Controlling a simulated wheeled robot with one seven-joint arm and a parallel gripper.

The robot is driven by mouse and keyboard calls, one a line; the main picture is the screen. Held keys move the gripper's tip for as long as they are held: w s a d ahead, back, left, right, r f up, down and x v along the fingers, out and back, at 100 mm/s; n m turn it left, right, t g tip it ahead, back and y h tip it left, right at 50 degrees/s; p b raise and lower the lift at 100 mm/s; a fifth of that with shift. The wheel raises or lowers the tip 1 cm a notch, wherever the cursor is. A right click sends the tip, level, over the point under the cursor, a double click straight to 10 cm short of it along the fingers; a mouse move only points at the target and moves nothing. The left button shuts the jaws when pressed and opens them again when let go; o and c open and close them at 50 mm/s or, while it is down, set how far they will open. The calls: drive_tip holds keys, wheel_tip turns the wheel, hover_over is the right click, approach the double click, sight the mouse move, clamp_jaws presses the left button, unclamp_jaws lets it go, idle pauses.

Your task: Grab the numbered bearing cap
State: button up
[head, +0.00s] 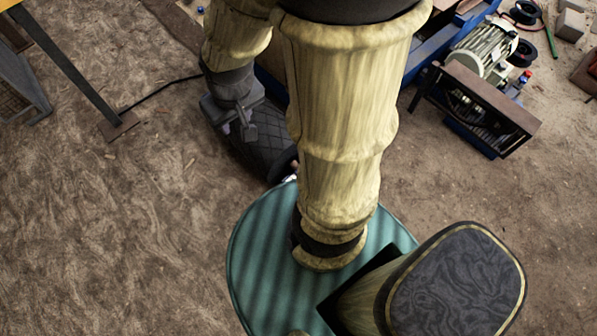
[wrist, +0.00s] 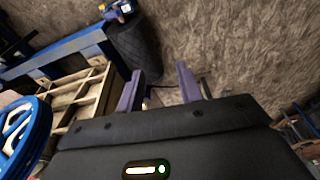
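My gripper (wrist: 160,88) shows in the wrist view with its two purple fingers apart and nothing clearly held between them. In the head view my gripper (head: 237,130) hangs beyond my arm, above or beside a dark textured cylinder (head: 262,152); I cannot tell whether they touch. I cannot make out a numbered bearing cap in either view. My arm hides much of the middle of the head view. A small pale patch lies beyond the fingers in the wrist view, too small to identify.
A divided wooden crate (wrist: 75,98) and a blue beam (wrist: 62,50) lie left in the wrist view, near a blue wheel (wrist: 18,135). A motor (head: 485,45) and a brown-topped box (head: 475,105) stand at upper right in the head view.

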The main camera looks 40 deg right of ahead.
drive_tip(key=shift+o, duration=0.2)
